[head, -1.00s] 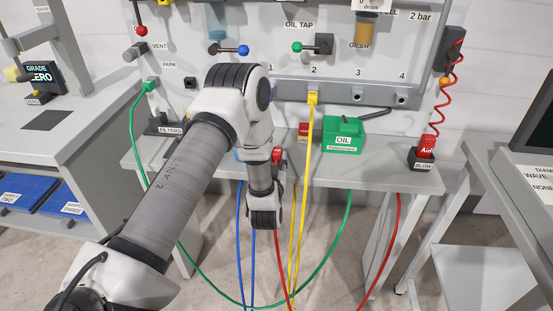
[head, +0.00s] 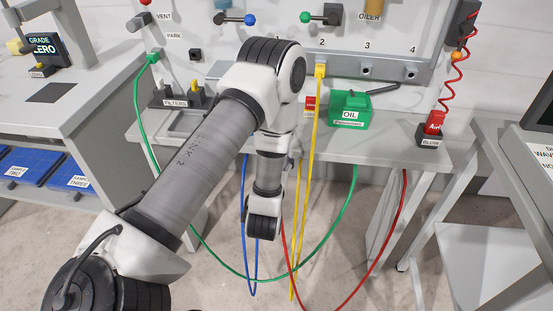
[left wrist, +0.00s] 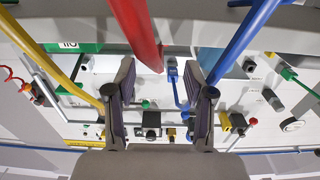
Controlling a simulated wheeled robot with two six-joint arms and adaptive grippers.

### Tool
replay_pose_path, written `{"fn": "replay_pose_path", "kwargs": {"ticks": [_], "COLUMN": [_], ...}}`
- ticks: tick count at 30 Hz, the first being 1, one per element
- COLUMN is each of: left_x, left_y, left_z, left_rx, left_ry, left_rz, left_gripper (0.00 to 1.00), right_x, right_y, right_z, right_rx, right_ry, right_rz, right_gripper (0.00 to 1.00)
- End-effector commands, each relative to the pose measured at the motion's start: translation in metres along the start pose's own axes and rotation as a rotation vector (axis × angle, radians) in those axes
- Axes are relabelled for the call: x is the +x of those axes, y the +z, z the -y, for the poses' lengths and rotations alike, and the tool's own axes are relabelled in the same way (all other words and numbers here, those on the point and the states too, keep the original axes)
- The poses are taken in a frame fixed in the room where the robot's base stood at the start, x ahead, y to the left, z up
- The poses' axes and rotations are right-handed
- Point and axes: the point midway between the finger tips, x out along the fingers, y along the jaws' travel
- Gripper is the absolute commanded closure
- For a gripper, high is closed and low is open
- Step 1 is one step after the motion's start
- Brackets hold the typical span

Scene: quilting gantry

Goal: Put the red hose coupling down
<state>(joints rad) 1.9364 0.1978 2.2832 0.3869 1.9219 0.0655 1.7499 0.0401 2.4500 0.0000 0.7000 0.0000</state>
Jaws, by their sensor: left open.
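My left gripper (left wrist: 160,98) is open in the left wrist view, its two dark fingers apart. A thick red hose (left wrist: 137,30) comes down from the top of that view, and its lower end is close to the left-hand finger. I cannot tell whether that end is the red coupling or whether it touches the finger. In the head view, a red hose (head: 297,262) hangs below the bench and passes up behind my arm. My arm hides the left gripper and any coupling there. My right gripper is in neither view.
The bench (head: 390,150) carries a green OIL box (head: 349,110) and a red BLOW unit (head: 433,124). A yellow hose (head: 316,150), a blue hose (head: 245,255) and a green hose (head: 335,225) hang around my arm. The port rail (head: 390,68) runs along the panel.

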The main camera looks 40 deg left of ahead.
Motion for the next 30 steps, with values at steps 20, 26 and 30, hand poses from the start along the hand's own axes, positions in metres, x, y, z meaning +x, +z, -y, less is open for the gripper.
{"fn": "replay_pose_path", "kwargs": {"ticks": [20, 26, 30], "left_x": [-0.278, -0.296, -0.296], "left_y": [0.231, 0.232, 0.227], "left_z": [0.009, 0.015, 0.015], "left_rx": [0.365, 0.397, 0.396], "left_ry": [0.385, 0.406, 0.405], "left_rz": [1.462, 1.538, 1.536], "left_gripper": [0.47, 0.47, 0.47], "right_x": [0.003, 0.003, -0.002], "right_y": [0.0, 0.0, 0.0], "right_z": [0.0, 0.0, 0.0], "right_rx": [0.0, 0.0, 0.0], "right_ry": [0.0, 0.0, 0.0], "right_rz": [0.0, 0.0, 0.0], "right_gripper": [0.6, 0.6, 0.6]}}
